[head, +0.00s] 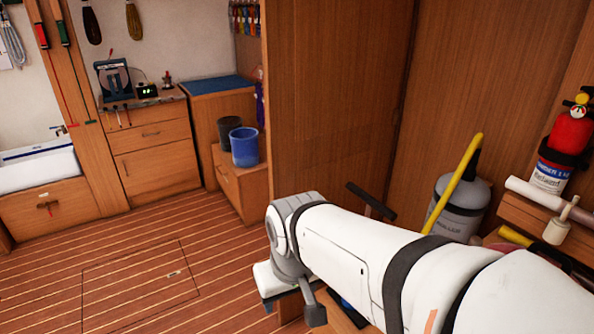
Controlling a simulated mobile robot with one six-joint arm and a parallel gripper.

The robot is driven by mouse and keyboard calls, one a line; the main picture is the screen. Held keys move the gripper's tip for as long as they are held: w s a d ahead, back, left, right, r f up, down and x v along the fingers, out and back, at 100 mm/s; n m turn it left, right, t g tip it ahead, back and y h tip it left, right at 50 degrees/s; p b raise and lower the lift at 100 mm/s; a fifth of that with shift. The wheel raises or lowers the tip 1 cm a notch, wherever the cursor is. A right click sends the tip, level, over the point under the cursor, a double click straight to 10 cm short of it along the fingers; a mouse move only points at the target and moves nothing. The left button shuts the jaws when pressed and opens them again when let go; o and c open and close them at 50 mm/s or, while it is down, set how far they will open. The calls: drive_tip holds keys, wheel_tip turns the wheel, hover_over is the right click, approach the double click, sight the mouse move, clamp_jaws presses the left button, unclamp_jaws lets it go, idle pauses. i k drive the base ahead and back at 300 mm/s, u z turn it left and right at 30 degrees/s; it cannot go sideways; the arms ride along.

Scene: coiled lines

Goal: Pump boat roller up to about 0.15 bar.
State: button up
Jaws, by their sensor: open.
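A grey rounded container (459,208) with dark lettering that seems to read "ROLLER" stands at the right against the wood panelling; it appears to be the boat roller. A yellow tube or pole (453,185) leans in front of it. A black T-shaped handle (371,201) rises behind my arm; it may belong to a pump, whose body is hidden. My white arm crosses the lower right and covers much of the area below. My gripper cannot be made out. No pressure gauge on the roller is visible.
A red extinguisher-like bottle (571,134) stands above a shelf (540,222) at the far right. A blue bucket (244,147) and a dark one (228,131) sit on a low wooden locker. A wooden partition (335,95) stands mid-view. The striped floor (135,255) at left is clear.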

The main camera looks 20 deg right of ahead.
sight(371, 202)
drive_tip(key=z, duration=0.95)
drive_tip(key=k, duration=1.1)
drive_tip(key=u, duration=0.25)
drive_tip(key=i, duration=1.2)
drive_tip(key=z, duration=0.15)
